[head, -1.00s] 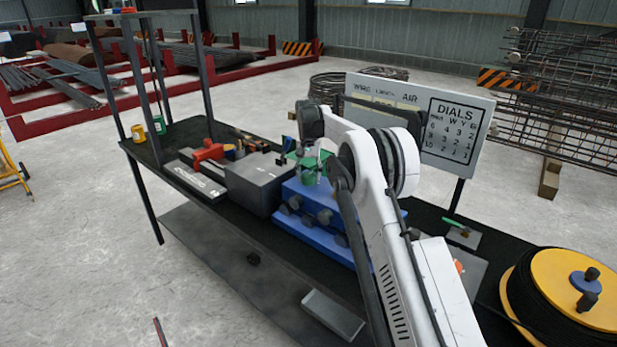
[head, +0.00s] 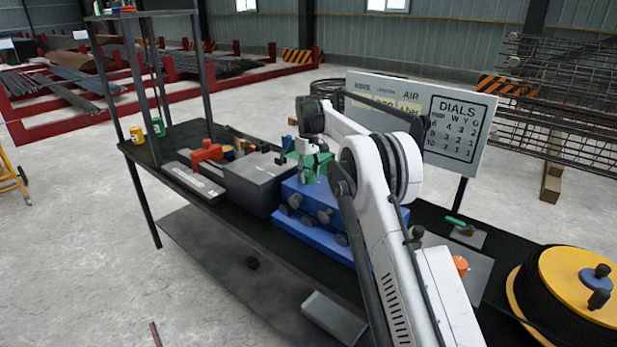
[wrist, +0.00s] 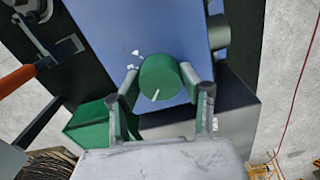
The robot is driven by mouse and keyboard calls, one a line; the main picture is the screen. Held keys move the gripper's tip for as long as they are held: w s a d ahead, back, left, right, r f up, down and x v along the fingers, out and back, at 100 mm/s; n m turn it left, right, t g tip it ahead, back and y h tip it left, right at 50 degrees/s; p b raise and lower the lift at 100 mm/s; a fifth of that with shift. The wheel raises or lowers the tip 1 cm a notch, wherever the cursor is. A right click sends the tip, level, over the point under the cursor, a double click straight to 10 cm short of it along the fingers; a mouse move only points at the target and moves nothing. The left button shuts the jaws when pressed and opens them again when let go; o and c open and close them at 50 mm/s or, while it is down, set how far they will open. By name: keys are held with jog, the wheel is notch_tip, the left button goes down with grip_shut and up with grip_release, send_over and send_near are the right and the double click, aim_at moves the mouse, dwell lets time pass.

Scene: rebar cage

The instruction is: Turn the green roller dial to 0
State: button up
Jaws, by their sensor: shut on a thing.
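The green roller dial (wrist: 160,80) is a round knob with a white pointer line on its face. In the wrist view the line points toward the bottom, slightly left. The dial sits on a blue box (wrist: 125,30), whose front shows in the head view (head: 312,235) with several dark knobs. My gripper (wrist: 160,78) is shut on the dial, with one finger on each side. In the head view my gripper (head: 314,163) is over the box's top, and the dial is largely hidden. Small white markings beside the dial are too small to read.
A board (head: 455,125) headed DIALS stands behind the bench. A grey box (head: 250,185) and red tool (head: 207,151) lie left of the blue box. A green block (wrist: 90,125) is close to my gripper. A yellow cable reel (head: 580,285) stands at right.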

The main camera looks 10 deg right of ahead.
aim_at(309, 173)
jog(key=shift+n, duration=0.9)
jog(key=o, duration=1.1)
notch_tip(309, 173, up, 12)
jog(key=shift+r, duration=0.1)
